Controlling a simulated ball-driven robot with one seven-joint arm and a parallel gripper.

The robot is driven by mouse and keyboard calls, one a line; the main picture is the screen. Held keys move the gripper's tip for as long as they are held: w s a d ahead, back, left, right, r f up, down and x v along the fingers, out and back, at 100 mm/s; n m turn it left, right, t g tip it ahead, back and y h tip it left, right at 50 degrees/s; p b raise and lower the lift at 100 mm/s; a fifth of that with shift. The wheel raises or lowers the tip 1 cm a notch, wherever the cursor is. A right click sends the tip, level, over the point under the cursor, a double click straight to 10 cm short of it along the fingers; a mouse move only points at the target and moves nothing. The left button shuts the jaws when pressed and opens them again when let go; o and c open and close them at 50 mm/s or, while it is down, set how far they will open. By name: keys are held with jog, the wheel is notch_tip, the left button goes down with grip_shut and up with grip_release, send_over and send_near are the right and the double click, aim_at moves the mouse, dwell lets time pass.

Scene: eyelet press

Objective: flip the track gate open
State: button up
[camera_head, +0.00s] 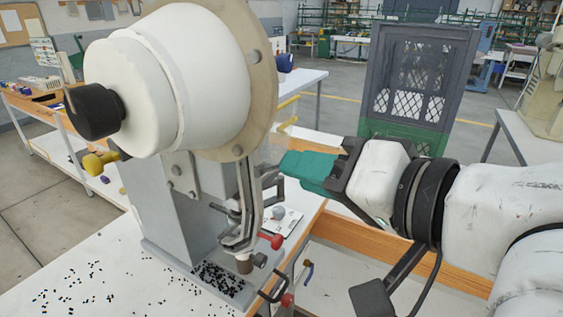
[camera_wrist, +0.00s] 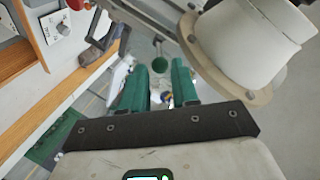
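The eyelet press stands at the left of the head view, with its white hopper drum (camera_head: 215,75). A narrow metal track (camera_head: 247,195) runs down from the drum to the press point. I cannot clearly pick out the track gate; dark grey brackets (camera_head: 270,178) sit beside the track near my fingertips. My gripper (camera_head: 287,166), with teal fingers, is just right of the track. In the wrist view the gripper (camera_wrist: 159,80) is open, with an empty gap between the fingers.
A red knob (camera_head: 276,241) and a dark handle (camera_head: 272,290) stick out low on the press. Small black eyelets (camera_head: 218,279) lie on the base and white bench (camera_head: 150,296). The drum (camera_wrist: 258,45) is close right of my fingers.

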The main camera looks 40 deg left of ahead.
aim_at(275, 169)
jog(key=shift+x, duration=2.65)
jog(key=shift+c, duration=0.3)
grip_shut()
